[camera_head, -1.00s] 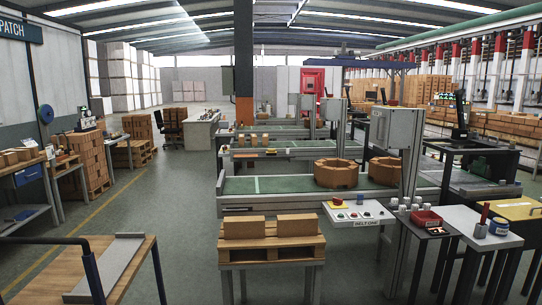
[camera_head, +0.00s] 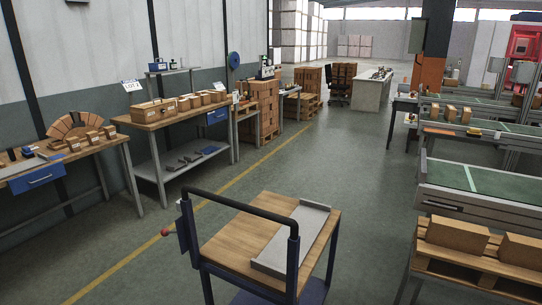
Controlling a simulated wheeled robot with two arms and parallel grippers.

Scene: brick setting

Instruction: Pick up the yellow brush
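Small items on the left workbenches are too small to tell apart. Neither of my grippers shows in the head view.
A trolley (camera_head: 238,243) with a black handle and a grey metal tray (camera_head: 292,240) stands close in front. Workbenches (camera_head: 155,121) with boxes and a bench with a brick arch (camera_head: 80,126) line the left wall. A pallet (camera_head: 478,268) and conveyors (camera_head: 475,180) stand right. The aisle floor (camera_head: 340,160) is clear.

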